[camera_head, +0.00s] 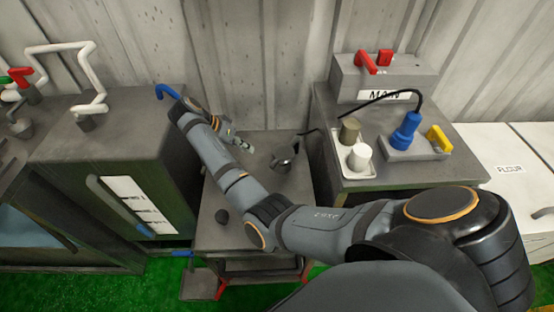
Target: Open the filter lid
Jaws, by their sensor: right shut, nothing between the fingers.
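A large dark grey cabinet (130,130) stands left of centre. A curved blue handle (166,91) rises at its top right edge, partly behind my right arm. I cannot tell for sure whether this cabinet is the filter or where its lid edge runs. My right arm reaches from the lower right across the picture, and its wrist is next to the blue handle. My right gripper (243,144) is shut and empty over the back of the low grey table, pointing right and down, apart from the handle. My left gripper is out of view.
On the right stands a bench with a blue plug (406,131), a yellow switch (439,139) and a MAIN box (380,75). White pipes (90,75) stand at left.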

